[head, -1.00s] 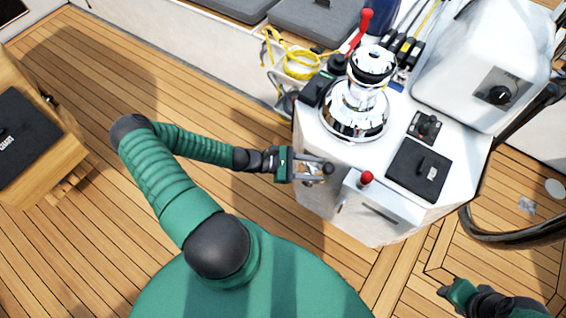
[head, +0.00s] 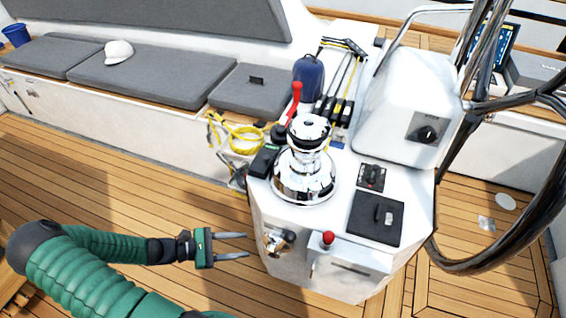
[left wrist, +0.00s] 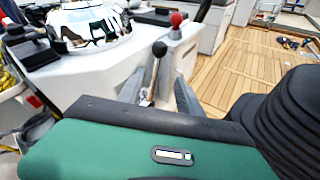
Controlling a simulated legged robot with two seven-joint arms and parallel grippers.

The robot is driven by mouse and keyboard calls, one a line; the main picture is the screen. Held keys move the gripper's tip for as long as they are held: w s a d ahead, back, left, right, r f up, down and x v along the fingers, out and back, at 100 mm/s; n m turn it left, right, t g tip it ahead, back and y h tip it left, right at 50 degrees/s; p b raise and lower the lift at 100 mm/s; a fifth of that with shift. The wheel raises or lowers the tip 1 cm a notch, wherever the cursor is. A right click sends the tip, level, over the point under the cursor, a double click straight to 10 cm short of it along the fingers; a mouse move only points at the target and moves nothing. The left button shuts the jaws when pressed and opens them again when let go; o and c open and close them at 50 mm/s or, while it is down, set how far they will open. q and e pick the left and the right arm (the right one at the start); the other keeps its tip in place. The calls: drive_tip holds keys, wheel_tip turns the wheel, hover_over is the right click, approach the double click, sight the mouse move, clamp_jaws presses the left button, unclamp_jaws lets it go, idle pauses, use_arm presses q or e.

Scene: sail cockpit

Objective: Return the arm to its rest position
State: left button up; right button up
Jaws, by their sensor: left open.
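My left gripper (head: 232,246) is open and empty in the head view, with its two fingers pointing right. It is left of the white console (head: 330,276) and apart from it. A lever with a dark knob (head: 289,237) sits on a metal mount on the console's front left face, to the right of the fingertips. In the left wrist view the dark-knobbed lever (left wrist: 158,50) shows beyond the fingers. My right gripper is out of the head view.
The console carries a chrome winch (head: 305,172), a red-knobbed lever (head: 328,239) and a black panel (head: 375,218). A steering wheel (head: 520,235) stands at the right. Cushioned benches (head: 150,75) line the back. The wooden deck left of the console is clear.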

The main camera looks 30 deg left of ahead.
use_arm(q)
drive_tip(key=s+d+r+m+g+y+p, duration=0.25)
drive_tip(key=d+m+g, duration=0.45)
drive_tip(key=m+g, duration=0.4)
drive_tip(key=w+d+r+m+t+y+p, duration=0.2)
drive_tip(key=w+d+r+m+y, duration=0.3)
drive_tip(key=r+m, duration=0.9)
drive_tip(key=d+r+y+p, duration=0.1)
drive_tip(key=d+y, duration=0.1)
drive_tip(key=d, duration=0.2)
drive_tip(key=shift+d+r+t, duration=0.2)
drive_tip(key=shift+d+t, duration=0.1)
drive_tip(key=shift+d, duration=0.05)
drive_tip(key=shift+w+a, duration=0.1)
drive_tip(key=shift+a, duration=0.2)
drive_tip(key=shift+d, duration=0.2)
